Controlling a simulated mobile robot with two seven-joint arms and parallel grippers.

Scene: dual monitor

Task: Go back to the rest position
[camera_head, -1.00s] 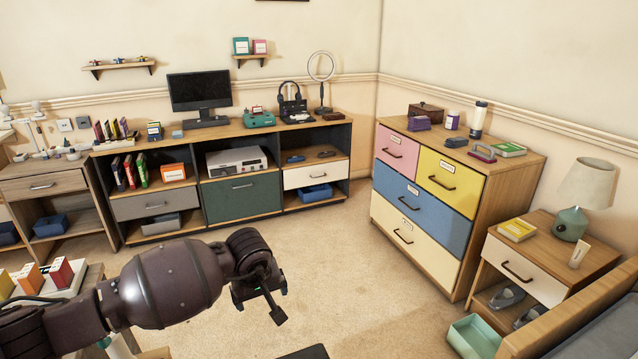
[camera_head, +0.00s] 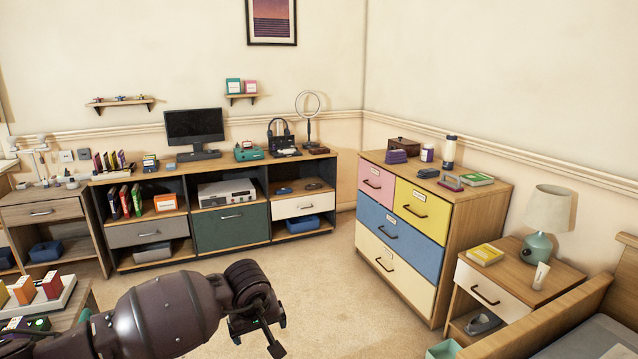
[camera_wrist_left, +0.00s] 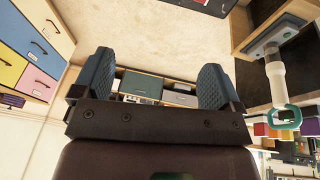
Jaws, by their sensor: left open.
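My left arm comes in from the lower left of the head view, and its dark left gripper (camera_head: 264,338) hangs over the carpet in front of the long low cabinet. Its tips are near the bottom edge of the picture. In the left wrist view the two ribbed fingers of the left gripper (camera_wrist_left: 154,85) stand wide apart with nothing between them; furniture shows beyond the gap. My right gripper is not in either view.
The low cabinet (camera_head: 232,227) with a monitor (camera_head: 195,127) stands at the back wall. A colored chest of drawers (camera_head: 412,240), a nightstand (camera_head: 485,292) and a wooden-sided bed (camera_head: 560,318) are on the right. The carpet (camera_head: 340,300) between is clear. A tray (camera_head: 45,310) with colored blocks is at lower left.

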